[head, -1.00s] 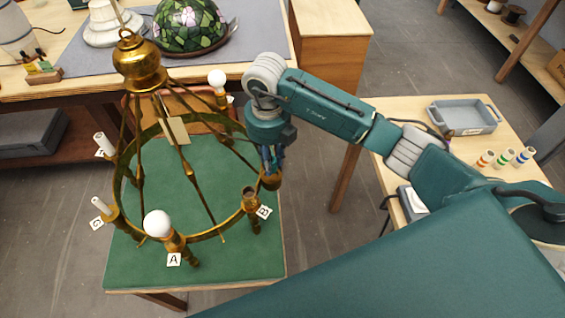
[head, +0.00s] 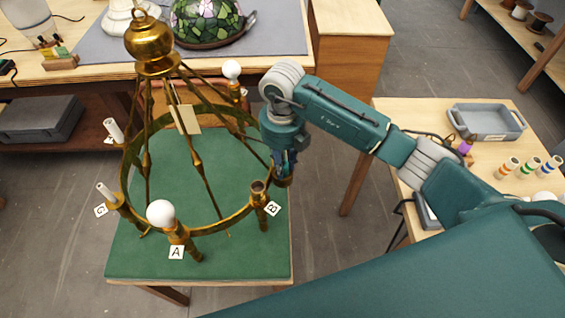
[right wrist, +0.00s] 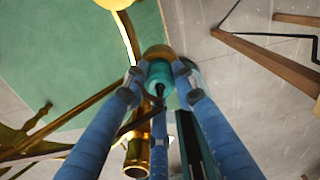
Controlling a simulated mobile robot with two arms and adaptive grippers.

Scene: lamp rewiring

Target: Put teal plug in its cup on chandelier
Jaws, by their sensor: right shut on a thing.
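The brass chandelier (head: 152,65) stands over the green-topped stand, with several arm cups around its ring. My right gripper (right wrist: 160,82) is shut on the teal plug (right wrist: 159,73), which sits between its blue fingers. Just beyond the plug is a brass cup (right wrist: 155,51); the plug lines up with it, but I cannot tell whether it is inside. In the head view my right gripper (head: 284,160) points down over the chandelier's right-hand cup, and the fingers mostly hide the plug. The empty cup at label B (head: 259,187) is beside it. My left gripper is not in view.
White bulbs stand at A (head: 160,213) and at the back (head: 231,70). A side table on the right holds a grey tray (head: 486,123) and several coloured-banded cylinders (head: 530,168). The workbench with a stained-glass shade (head: 207,22) is behind.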

